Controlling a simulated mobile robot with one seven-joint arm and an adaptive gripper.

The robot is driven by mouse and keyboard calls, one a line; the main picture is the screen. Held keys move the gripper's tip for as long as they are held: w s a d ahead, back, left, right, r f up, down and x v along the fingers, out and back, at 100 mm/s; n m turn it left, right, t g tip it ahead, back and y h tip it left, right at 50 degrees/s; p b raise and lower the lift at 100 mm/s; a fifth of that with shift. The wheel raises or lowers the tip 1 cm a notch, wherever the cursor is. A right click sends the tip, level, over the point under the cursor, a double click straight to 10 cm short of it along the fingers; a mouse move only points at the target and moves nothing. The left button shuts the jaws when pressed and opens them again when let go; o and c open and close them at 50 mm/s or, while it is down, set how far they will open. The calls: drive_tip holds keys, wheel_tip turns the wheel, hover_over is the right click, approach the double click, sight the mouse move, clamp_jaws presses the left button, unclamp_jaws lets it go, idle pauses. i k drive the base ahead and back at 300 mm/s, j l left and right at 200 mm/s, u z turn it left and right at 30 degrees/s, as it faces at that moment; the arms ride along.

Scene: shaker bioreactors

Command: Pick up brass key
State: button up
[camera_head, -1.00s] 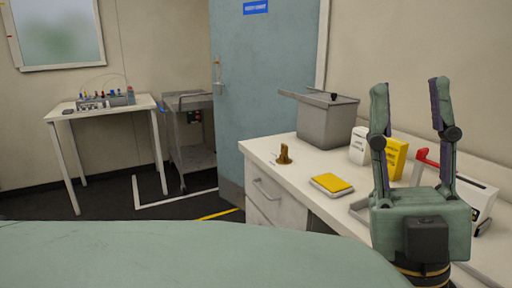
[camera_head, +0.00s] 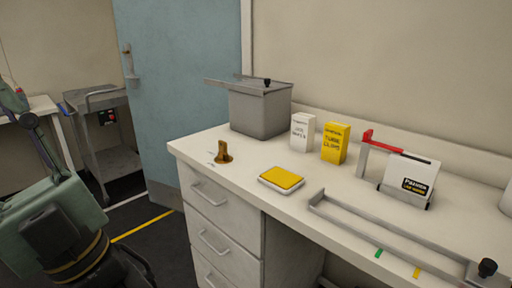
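A small brass-coloured piece (camera_head: 222,152), which looks like the brass key, stands upright with a wider foot on the white counter near its left end. My gripper (camera_head: 14,98) is at the left edge of the head view, well to the left of the brass piece and apart from it. One finger shows, and the other is cut off by the frame edge. The visible finger has the same spread shape as in the earlier view, where both fingers were wide apart and empty.
A grey lidded bin (camera_head: 260,112) stands behind the brass piece. A yellow-topped pad (camera_head: 281,179) lies to its right. White (camera_head: 303,132) and yellow (camera_head: 336,143) boxes, a red-handled device (camera_head: 405,174) and a metal rail frame (camera_head: 385,235) stand further right. Drawers (camera_head: 222,228) are below.

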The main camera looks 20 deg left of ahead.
sight(222, 145)
drive_tip(key=u, duration=0.75)
drive_tip(key=i+l+u, duration=0.35)
drive_tip(key=i, duration=0.25)
drive_tip(key=i+l+u, duration=0.35)
drive_tip(key=i+l, duration=0.15)
